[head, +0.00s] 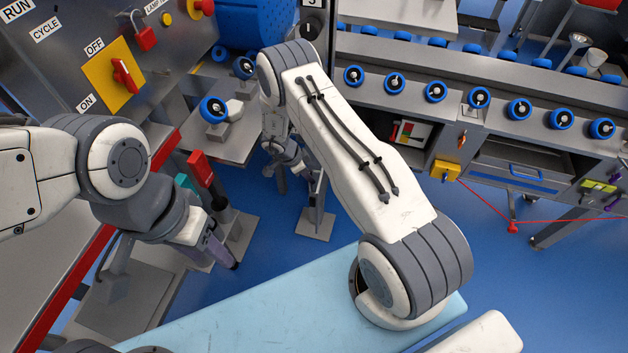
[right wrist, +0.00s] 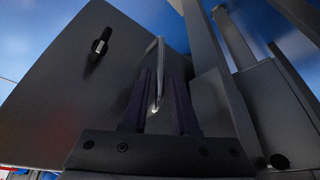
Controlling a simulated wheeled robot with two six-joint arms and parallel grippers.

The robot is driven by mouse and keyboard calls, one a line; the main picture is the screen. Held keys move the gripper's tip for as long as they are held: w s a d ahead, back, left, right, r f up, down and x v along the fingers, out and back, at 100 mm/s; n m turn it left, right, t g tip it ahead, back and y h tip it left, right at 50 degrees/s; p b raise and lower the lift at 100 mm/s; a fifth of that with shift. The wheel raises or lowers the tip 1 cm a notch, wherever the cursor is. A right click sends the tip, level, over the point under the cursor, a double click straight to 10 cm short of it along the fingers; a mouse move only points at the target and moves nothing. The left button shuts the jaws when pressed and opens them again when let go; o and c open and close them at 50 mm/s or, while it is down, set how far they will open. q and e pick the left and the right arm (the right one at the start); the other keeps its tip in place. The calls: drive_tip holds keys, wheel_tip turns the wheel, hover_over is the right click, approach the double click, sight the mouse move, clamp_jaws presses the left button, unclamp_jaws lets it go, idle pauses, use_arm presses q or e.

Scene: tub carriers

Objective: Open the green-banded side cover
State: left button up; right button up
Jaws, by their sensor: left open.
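A dark grey panel with a black knob (right wrist: 99,44) fills the left of the right wrist view. A pale metal bar handle (right wrist: 160,60) stands in front of it. My right gripper (right wrist: 160,88) has its two dark fingers close on either side of this handle, shut on it. In the head view my right gripper (head: 290,160) is small and partly hidden behind my arm, beside a thin grey upright panel (head: 317,192) seen nearly edge-on. No green band shows clearly on either panel. My left gripper (head: 222,243) is open and empty, pointing down at the left.
A grey control cabinet (head: 60,75) with a red padlock stands at the left. A roller conveyor (head: 450,75) with blue wheels runs across the back right. A red cord (head: 560,222) hangs below it. Grey posts and a red block (head: 201,168) stand near my left gripper.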

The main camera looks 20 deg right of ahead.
drive_tip(key=x, duration=0.5)
drive_tip(key=shift+d, duration=0.1)
clamp_jaws()
idle(1.3)
